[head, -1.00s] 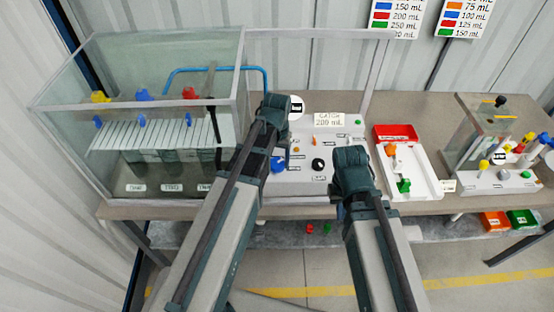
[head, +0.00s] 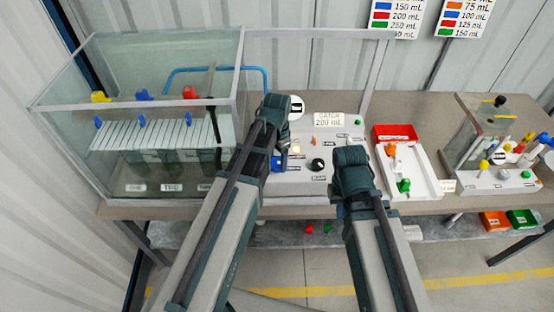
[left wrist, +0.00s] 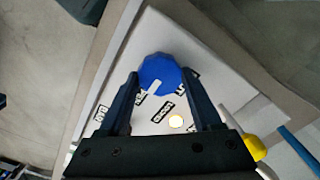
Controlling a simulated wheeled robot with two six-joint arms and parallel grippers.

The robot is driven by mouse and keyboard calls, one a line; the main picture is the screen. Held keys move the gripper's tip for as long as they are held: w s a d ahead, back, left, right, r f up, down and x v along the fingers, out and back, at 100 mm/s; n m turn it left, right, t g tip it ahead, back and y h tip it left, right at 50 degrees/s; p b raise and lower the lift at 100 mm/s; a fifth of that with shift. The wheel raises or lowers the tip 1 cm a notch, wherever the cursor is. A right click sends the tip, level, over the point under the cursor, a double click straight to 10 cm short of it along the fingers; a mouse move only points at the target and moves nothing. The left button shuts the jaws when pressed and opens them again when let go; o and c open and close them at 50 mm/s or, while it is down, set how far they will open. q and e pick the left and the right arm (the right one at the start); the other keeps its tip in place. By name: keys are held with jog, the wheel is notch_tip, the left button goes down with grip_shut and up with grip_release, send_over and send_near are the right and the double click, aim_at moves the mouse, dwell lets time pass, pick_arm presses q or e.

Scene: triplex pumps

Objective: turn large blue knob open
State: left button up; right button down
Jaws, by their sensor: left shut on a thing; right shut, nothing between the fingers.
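The large blue knob (head: 277,164) is on the white control panel, partly hidden by my left arm in the head view. In the left wrist view the blue knob (left wrist: 158,70) is a faceted disc with a white pointer mark directed to the lower left. My left gripper (left wrist: 162,76) is shut on it, one finger on each side. In the head view my left gripper (head: 281,158) reaches down to the panel at the knob. My right gripper (head: 338,192) is shut and empty in front of the panel's right part; its fingertips are hard to make out.
A small lamp (head: 296,149) glows pale on the panel, near a black knob (head: 318,165). A glass tank (head: 140,110) stands left. A red and white tray (head: 410,170) and a second small rig (head: 500,150) stand right. Bare tabletop shows between them.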

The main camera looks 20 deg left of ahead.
aim_at(277, 162)
dwell(0.4)
pick_arm(q)
jog(key=o, duration=1.4)
notch_tip(277, 162, up, 14)
jog(key=p, duration=1.3)
jog(key=shift+p, duration=0.4)
jog(key=shift+f, duration=0.15)
jog(key=s+d+f+n+b, duration=0.1)
jog(key=s+d+f+b, duration=0.2)
jog(key=s+f+b, duration=0.1)
jog(key=s+d+f+n+y+b, duration=0.1)
jog(key=s+d+f+b, duration=0.2)
jog(key=s+f+b, duration=0.1)
jog(key=s+d+f+n+b, duration=0.1)
jog(key=s+d+f+b, duration=0.3)
jog(key=s, duration=0.2)
jog(key=shift+d+f+b, duration=0.1)
jog(key=shift+f+b, duration=0.05)
jog(key=shift+b, duration=0.15)
